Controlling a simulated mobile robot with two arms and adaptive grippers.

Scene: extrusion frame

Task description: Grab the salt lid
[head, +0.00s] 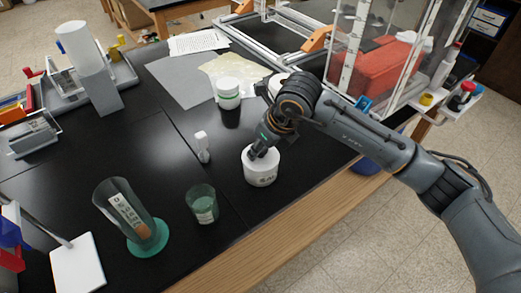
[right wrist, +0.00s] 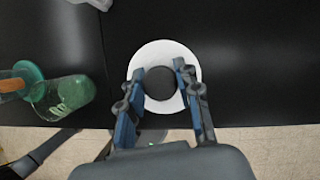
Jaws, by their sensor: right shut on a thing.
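A white salt jar (head: 262,176) with dark lettering on its side stands upright on the black bench, near the front edge. My right gripper (head: 258,151) points down onto its top. In the right wrist view, the round white salt lid (right wrist: 163,48) has a dark knob (right wrist: 160,84) in its middle. The fingers of my right gripper (right wrist: 158,76) are shut on this knob, one on each side. The lid appears to be on the jar; the gripper hides part of its rim. My left gripper is not in view.
A green-tinted beaker (head: 202,207) and a tall cylinder on a green base (head: 150,237) stand left of the jar. A clear-walled frame with a red container (head: 375,70) is at the back right.

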